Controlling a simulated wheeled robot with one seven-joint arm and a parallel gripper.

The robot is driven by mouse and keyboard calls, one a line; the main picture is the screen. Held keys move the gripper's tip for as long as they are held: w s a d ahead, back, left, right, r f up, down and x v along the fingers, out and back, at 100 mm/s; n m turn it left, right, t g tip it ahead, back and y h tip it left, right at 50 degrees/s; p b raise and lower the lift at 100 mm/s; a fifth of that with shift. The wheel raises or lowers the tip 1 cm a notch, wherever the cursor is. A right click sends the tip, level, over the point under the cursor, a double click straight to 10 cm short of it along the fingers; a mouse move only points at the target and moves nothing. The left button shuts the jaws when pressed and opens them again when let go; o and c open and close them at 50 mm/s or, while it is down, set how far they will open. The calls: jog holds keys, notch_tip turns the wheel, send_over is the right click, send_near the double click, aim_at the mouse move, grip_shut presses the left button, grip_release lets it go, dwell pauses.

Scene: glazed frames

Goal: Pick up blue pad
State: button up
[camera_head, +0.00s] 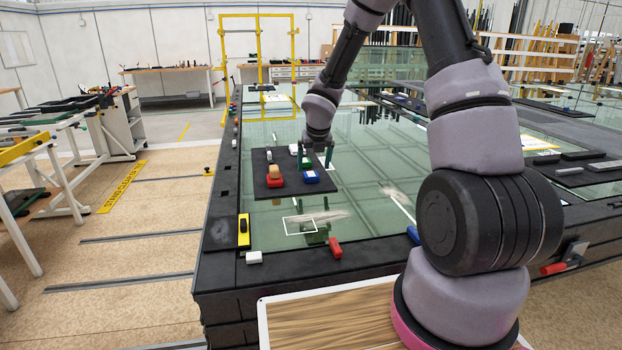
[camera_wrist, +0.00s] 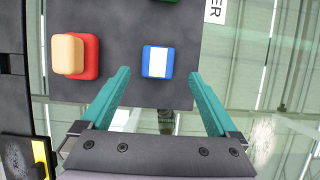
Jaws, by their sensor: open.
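The blue pad (camera_head: 311,177) lies on a dark mat (camera_head: 290,190) on the glass table. In the wrist view the blue pad (camera_wrist: 148,62) shows a white band across its top. My gripper (camera_head: 318,160) is over the mat near the pad, with its teal fingers apart and nothing held. In the wrist view the tips of my gripper (camera_wrist: 159,75) are spread to either side of the pad. I cannot tell how high the tips are above it.
A red pad (camera_wrist: 89,67) with a tan block (camera_wrist: 67,53) on it is left of the blue pad. A green piece (camera_head: 306,162) lies behind it. A red block (camera_head: 335,248) and a white block (camera_head: 254,257) are on the near table edge.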

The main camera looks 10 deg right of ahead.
aim_at(312, 175)
jog(key=x, duration=0.4)
jog(key=shift+s+a+f, duration=0.15)
jog(key=c, duration=1.2)
jog(key=shift+o, duration=0.2)
notch_tip(312, 175, up, 14)
dwell(0.5)
